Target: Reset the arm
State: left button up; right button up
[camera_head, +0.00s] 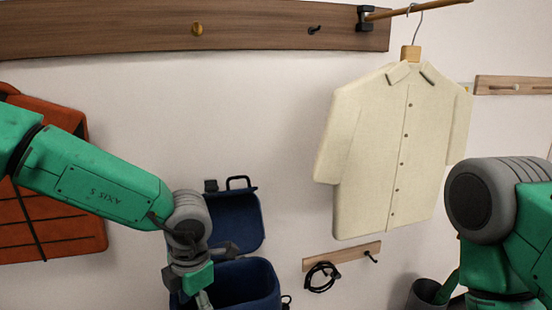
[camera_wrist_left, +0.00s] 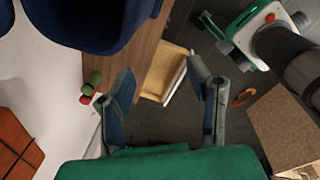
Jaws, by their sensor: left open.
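My left arm (camera_head: 95,186) comes in from the left in the head view, bent down at its grey wrist joint. My left gripper shows in the left wrist view (camera_wrist_left: 160,80), with its two fingers spread wide apart and nothing between them. In the head view its lower part runs out of the bottom edge, in front of the open blue case (camera_head: 245,283). My right arm (camera_head: 515,225) shows at the right edge of the head view, and its gripper is out of the picture.
A cream shirt (camera_head: 385,155) hangs from a wooden rod. An orange-brown panel (camera_head: 75,225) is behind my left arm. A wooden hook board (camera_head: 150,30) is on the wall above, and a small one (camera_head: 345,255) holds a black loop. A wooden surface (camera_wrist_left: 150,45) is below the left gripper.

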pick_arm(q)
jog(key=s+a+f+m+t+y+b, duration=0.1)
jog(key=s+a+f+m+t, duration=0.1)
jog(key=s+a+f+m, duration=0.45)
jog(key=s+a+f+m+t+y+b, duration=0.1)
jog(key=a+f+m, duration=0.2)
jog(key=f+m, duration=0.6)
jog(key=s+a+f+m+g+h+b, duration=0.1)
jog(key=s+f+m, duration=0.3)
jog(key=s, duration=0.6)
jog(key=s+a+f+m+g+h+b, duration=0.1)
jog(key=s+f+m, duration=0.3)
jog(key=s+m, duration=0.4)
jog(key=shift+s+a+f+m+g+h, duration=0.4)
jog(key=shift+s+a+h, duration=0.15)
jog(key=shift+s, duration=0.3)
pick_arm(e)
jog(key=shift+w+a+f, duration=0.1)
jog(key=shift+w+f, duration=0.05)
jog(key=shift+f, duration=0.9)
jog(key=shift+w+a+f, duration=0.1)
jog(key=shift+w+f, duration=0.05)
jog(key=shift+f, duration=0.9)
pick_arm(q)
jog(key=shift+a, duration=0.15)
pick_arm(e)
jog(key=shift+a, duration=0.1)
